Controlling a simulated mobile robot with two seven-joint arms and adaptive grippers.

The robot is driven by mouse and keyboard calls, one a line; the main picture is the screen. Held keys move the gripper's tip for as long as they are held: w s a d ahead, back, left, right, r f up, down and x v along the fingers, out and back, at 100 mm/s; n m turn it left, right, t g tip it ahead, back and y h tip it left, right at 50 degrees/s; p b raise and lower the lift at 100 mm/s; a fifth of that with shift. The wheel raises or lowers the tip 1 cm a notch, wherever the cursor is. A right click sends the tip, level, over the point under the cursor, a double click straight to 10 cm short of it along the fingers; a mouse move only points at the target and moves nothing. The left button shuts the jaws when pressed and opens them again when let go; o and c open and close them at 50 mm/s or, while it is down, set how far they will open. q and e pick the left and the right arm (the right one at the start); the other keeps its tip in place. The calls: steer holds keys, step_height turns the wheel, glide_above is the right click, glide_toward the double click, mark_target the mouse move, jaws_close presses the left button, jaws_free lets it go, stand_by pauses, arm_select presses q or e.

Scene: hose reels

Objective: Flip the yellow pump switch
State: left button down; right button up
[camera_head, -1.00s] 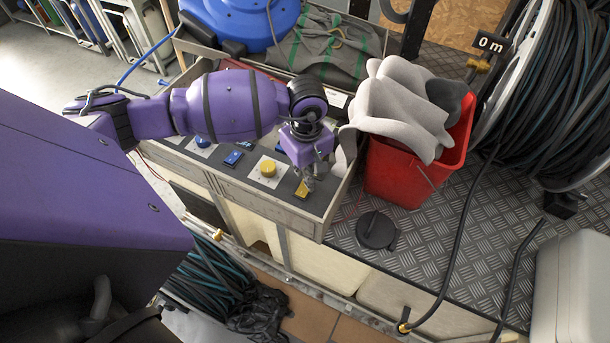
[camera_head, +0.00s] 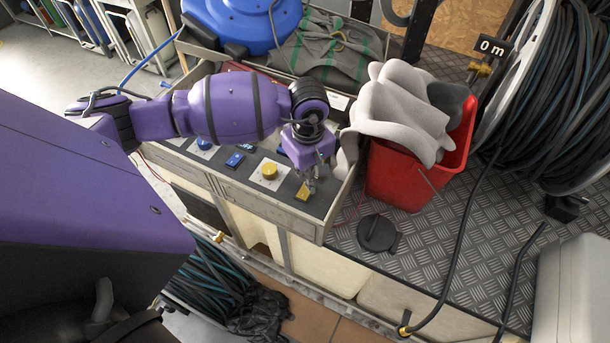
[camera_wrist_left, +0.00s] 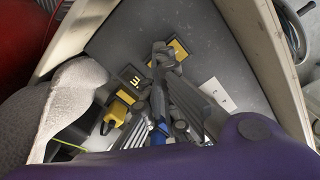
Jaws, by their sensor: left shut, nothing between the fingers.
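The yellow switch (camera_head: 302,194) is a small rocker on the dark panel near its front right corner. It also shows in the left wrist view (camera_wrist_left: 179,49), partly covered by my fingers. My left gripper (camera_head: 311,184) is shut and empty, pointing down with its fingertips right at the switch. In the left wrist view the fingertips (camera_wrist_left: 163,54) lie over or beside the switch's edge; I cannot tell whether they touch it. My right gripper is not in view.
A round yellow knob (camera_head: 269,170) and a blue switch (camera_head: 234,160) sit left of the switch on the panel. The panel's raised wooden rim (camera_head: 265,203) borders it. A red bucket (camera_head: 398,181) with grey cloth (camera_head: 402,111) stands close on the right.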

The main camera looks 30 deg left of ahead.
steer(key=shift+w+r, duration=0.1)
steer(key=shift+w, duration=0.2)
arm_select(q)
steer(key=shift+f, duration=0.25)
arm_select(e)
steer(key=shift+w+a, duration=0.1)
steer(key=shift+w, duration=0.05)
arm_select(q)
steer(key=shift+f+b, duration=0.25)
steer(key=shift+b, duration=0.05)
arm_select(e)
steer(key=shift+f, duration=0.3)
arm_select(q)
steer(key=shift+f, duration=0.45)
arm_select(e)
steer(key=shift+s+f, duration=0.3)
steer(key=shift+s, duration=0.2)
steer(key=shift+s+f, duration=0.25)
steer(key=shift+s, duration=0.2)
